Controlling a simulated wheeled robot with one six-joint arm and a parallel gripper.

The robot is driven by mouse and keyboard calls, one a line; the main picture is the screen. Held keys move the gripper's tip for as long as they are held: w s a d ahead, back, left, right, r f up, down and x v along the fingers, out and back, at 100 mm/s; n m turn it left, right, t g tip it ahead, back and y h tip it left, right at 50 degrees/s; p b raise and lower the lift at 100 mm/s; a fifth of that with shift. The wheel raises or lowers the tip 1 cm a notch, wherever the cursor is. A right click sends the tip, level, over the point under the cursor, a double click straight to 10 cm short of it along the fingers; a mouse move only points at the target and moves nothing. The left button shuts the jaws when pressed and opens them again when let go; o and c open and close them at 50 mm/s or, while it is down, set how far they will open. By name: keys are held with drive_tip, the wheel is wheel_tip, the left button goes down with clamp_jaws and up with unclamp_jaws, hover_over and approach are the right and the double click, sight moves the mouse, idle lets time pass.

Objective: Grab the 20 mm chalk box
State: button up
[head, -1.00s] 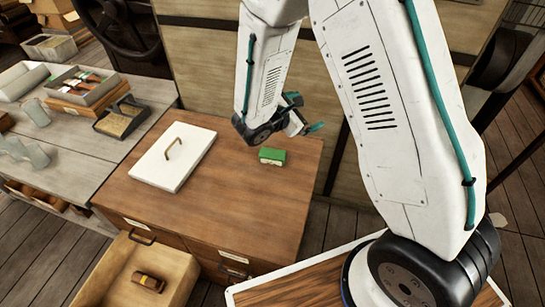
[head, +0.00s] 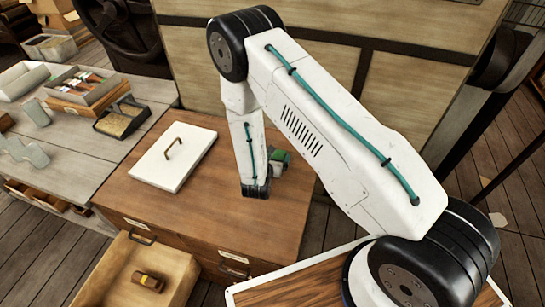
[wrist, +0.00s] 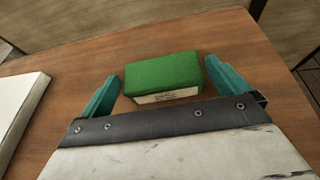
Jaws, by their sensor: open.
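The green chalk box (wrist: 161,73) with a pale label strip lies on the brown cabinet top. In the wrist view it sits between and slightly beyond the two teal fingers of my gripper (wrist: 162,88). The gripper is open, with a gap between each finger and the box; the left gap looks slightly wider near the tip. In the head view the box (head: 281,156) is mostly hidden behind my arm, with only a bit of green showing.
A white lid with a handle (head: 153,172) lies left on the cabinet top (head: 190,218). An open drawer (head: 120,268) at the front holds a small brown item (head: 148,281). A grey bench (head: 80,135) with trays stands to the left. Panelled wall stands behind.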

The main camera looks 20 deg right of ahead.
drive_tip(key=shift+x, duration=1.35)
drive_tip(key=c, duration=0.7)
drive_tip(key=shift+c, duration=0.2)
